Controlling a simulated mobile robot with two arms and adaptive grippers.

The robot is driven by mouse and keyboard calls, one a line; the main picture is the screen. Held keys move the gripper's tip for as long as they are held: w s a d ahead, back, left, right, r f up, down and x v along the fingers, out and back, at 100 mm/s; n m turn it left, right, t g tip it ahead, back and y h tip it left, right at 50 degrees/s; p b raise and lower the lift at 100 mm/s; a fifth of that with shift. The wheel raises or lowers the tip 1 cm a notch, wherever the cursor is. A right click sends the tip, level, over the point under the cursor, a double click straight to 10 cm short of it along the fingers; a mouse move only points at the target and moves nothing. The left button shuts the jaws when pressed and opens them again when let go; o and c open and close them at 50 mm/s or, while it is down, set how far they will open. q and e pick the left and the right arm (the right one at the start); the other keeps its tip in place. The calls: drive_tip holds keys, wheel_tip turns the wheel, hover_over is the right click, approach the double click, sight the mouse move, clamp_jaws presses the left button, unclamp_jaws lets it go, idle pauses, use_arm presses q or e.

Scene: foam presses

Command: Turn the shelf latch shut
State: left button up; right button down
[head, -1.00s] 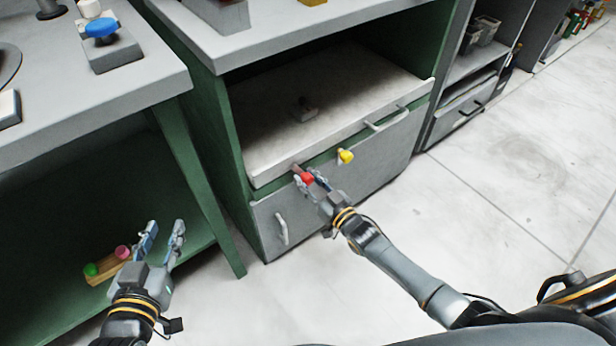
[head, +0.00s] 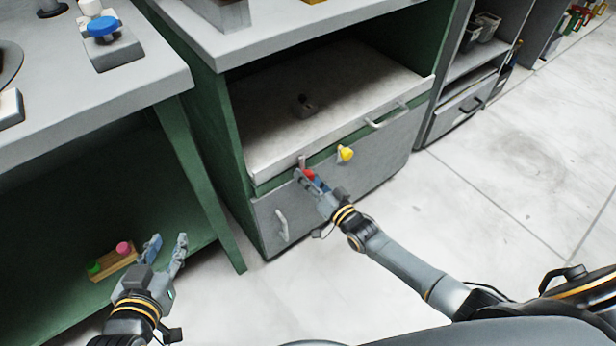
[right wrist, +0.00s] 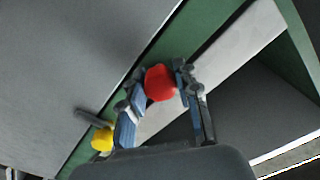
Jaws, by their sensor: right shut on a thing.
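The pale shelf board (head: 350,95) sits in the green cabinet. On the green strip below its front edge is the red latch knob (head: 309,174), with a small grey-brown lever (head: 302,161) standing nearly upright against the board's front edge. My right gripper (head: 307,180) is shut on the red knob. In the right wrist view, the red knob (right wrist: 160,83) sits between its two fingers. A yellow knob (head: 345,153) is to the right on the same strip; its dark bar (right wrist: 92,117) shows in the wrist view. My left gripper (head: 168,248) is open and empty.
Below the strip is a grey front with a vertical handle (head: 281,224). A wooden block (head: 113,265) with green and pink knobs lies on the green lower shelf beside my left gripper. A workbench (head: 110,75) stands left. The floor (head: 490,210) at right is clear.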

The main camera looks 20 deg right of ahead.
drive_tip(key=shift+w+d+r, duration=0.1)
drive_tip(key=shift+r, duration=0.1)
drive_tip(key=c, duration=1)
unclamp_jaws()
drive_tip(key=shift+s+f, duration=0.15)
drive_tip(key=shift+s, duration=0.05)
drive_tip(key=shift+s+d, duration=0.15)
drive_tip(key=shift+s, duration=0.15)
drive_tip(key=v, duration=1.1)
